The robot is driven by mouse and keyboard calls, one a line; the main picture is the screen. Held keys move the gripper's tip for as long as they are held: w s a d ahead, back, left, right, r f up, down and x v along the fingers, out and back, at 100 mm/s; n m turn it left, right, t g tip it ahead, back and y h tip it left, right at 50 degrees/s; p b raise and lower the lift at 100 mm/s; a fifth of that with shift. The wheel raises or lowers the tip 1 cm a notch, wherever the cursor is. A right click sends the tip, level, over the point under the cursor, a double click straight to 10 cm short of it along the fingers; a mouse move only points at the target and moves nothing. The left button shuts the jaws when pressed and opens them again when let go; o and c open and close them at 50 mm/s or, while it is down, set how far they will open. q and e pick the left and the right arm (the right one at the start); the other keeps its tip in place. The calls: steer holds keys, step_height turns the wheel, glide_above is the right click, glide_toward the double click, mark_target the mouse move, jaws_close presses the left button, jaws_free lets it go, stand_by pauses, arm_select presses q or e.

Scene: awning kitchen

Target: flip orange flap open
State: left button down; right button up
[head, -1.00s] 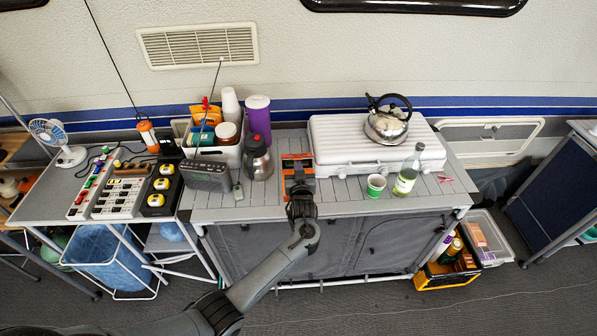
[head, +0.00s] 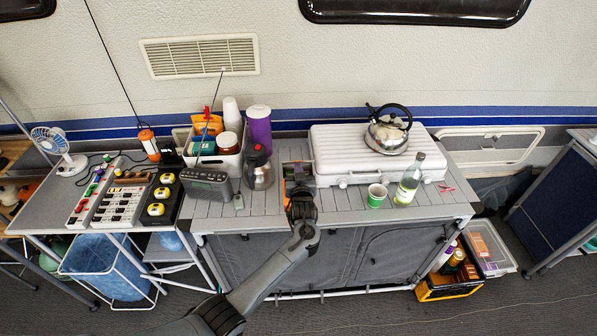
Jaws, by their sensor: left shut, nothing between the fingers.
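A small area of orange (head: 289,188), which looks like part of the orange flap, shows in the head view on the grey slatted cabinet top, between the steel jug and the white stove case. Behind it lies a narrow darker patch whose details are too small to make out. My left gripper (head: 299,182) is over this spot, pointing away from me, shut and empty. My gripper and wrist cover much of the flap. I cannot tell whether they touch it or how far it is tilted. My right gripper is out of view.
The steel jug (head: 258,169) stands close left of my gripper; the white stove case (head: 345,150) with the kettle (head: 388,131) is close right. A green cup (head: 377,195) and a bottle (head: 408,180) stand further right.

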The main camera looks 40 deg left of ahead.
arm_select(q)
steer(key=shift+w+a, duration=0.15)
steer(key=shift+w+a+r+b, duration=0.3)
steer(key=shift+w+a+b, duration=0.2)
steer(key=shift+w+a, duration=0.1)
steer(key=shift+w+a+r+b, duration=0.3)
steer(key=shift+w+a+b, duration=0.15)
steer(key=shift+w+a, duration=0.1)
steer(key=shift+d, duration=0.1)
stand_by(0.4)
steer(key=s+d+r+p, duration=0.3)
steer(key=s+d+p, duration=0.1)
steer(key=p, duration=0.4)
steer(key=shift+s+d+p, duration=0.3)
steer(key=shift+s+d, duration=0.05)
steer(key=shift+s, duration=0.2)
stand_by(0.6)
stand_by(0.5)
